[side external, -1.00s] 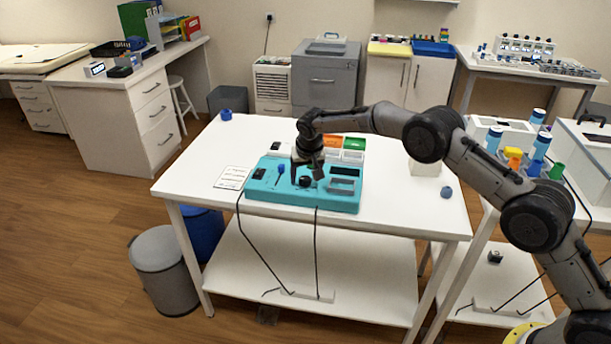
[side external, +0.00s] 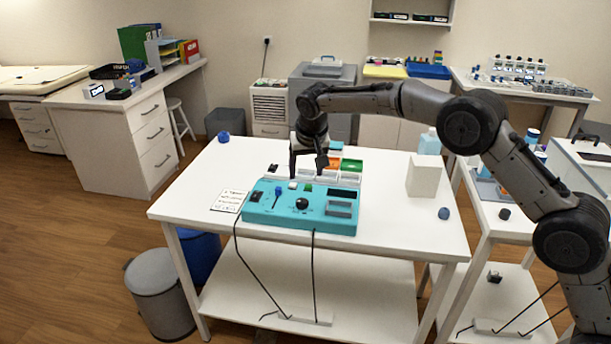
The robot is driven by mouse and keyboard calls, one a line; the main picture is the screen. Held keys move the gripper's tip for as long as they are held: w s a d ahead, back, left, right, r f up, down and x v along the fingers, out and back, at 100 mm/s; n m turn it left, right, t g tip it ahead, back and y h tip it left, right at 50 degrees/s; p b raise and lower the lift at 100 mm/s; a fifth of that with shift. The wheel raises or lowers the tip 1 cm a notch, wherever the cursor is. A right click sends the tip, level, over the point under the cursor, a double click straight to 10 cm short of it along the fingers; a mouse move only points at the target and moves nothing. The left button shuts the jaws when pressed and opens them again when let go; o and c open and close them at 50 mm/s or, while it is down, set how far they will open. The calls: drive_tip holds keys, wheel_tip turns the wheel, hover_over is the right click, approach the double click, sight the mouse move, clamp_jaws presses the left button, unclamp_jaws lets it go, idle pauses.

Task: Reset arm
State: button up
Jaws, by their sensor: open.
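My gripper (side external: 308,168) hangs pointing down above the back part of the teal control box (side external: 270,215), on the white table. Its fingers are apart and nothing shows between them. The box carries a blue lever (side external: 278,192), a black knob (side external: 302,203), a green button (side external: 308,187), a white button (side external: 293,185) and a grey slotted panel (side external: 341,208). The gripper looks clear of the box, though the exact height is hard to tell.
A white block (side external: 424,176) and a blue ball (side external: 443,213) are at the right of the table (side external: 400,235). A printed sheet (side external: 229,201) lies left of the box. Another blue object (side external: 223,137) sits at the back left corner.

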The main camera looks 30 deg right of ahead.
drive_tip(key=s+d+r+t, duration=0.1)
drive_tip(key=s+d+r, duration=0.1)
drive_tip(key=r, duration=0.5)
drive_tip(key=s+d+r+t, duration=0.1)
drive_tip(key=s+d+r, duration=0.1)
drive_tip(key=r, duration=0.5)
drive_tip(key=s+d+r+t, duration=0.1)
drive_tip(key=s+d+r, duration=0.1)
drive_tip(key=s+r, duration=0.35)
drive_tip(key=s+d+r, duration=0.1)
drive_tip(key=s+r, duration=0.2)
drive_tip(key=s, duration=0.6)
drive_tip(key=s+d+f+y, duration=0.1)
drive_tip(key=s+d+f, duration=0.1)
drive_tip(key=s, duration=1.5)
drive_tip(key=s+a+f+n+g, duration=0.1)
drive_tip(key=s+f+n, duration=0.3)
drive_tip(key=s+f, duration=0.7)
drive_tip(key=shift+a+f+n+y, duration=0.3)
drive_tip(key=shift+f+y, duration=0.1)
drive_tip(key=shift+f, duration=0.15)
